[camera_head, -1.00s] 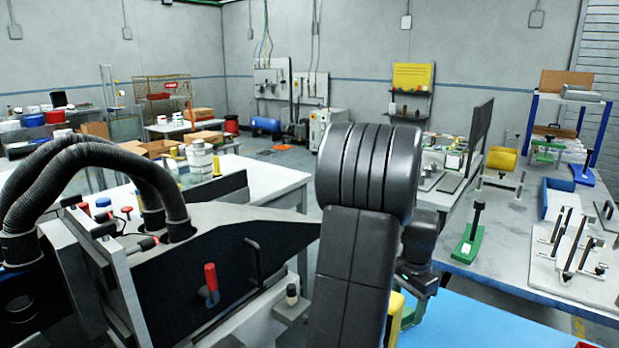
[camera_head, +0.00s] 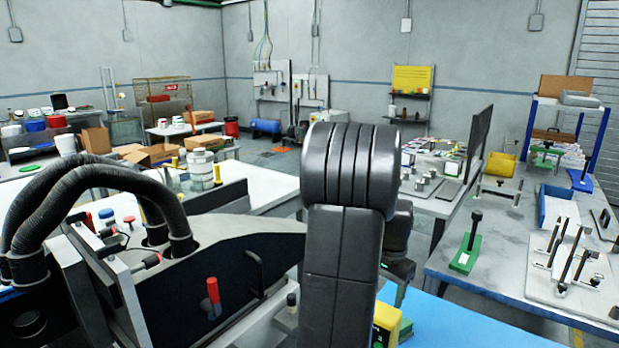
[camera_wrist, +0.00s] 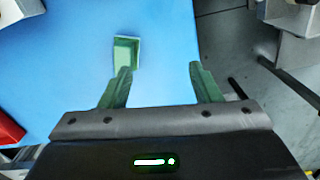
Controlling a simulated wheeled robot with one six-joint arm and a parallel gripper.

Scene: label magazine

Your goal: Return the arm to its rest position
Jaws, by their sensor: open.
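My gripper (camera_wrist: 160,66) shows in the wrist view with its two green fingers spread wide and nothing between them. It is above a blue surface (camera_wrist: 70,60), near that surface's right edge. A small green open-topped box (camera_wrist: 126,52) lies just beyond the left fingertip; I cannot tell the gap between them. In the head view my black arm (camera_head: 345,220) stands upright at the middle. It hides most of the gripper, and only the wrist part shows behind it on the right, over the blue surface (camera_head: 460,325).
A machine with a dark side panel (camera_head: 200,275) and black hoses (camera_head: 90,185) stands close on the left. A grey bench (camera_head: 500,235) with a green clamp (camera_head: 465,250) and fixtures is on the right. In the wrist view a red part (camera_wrist: 8,128) is at the left edge.

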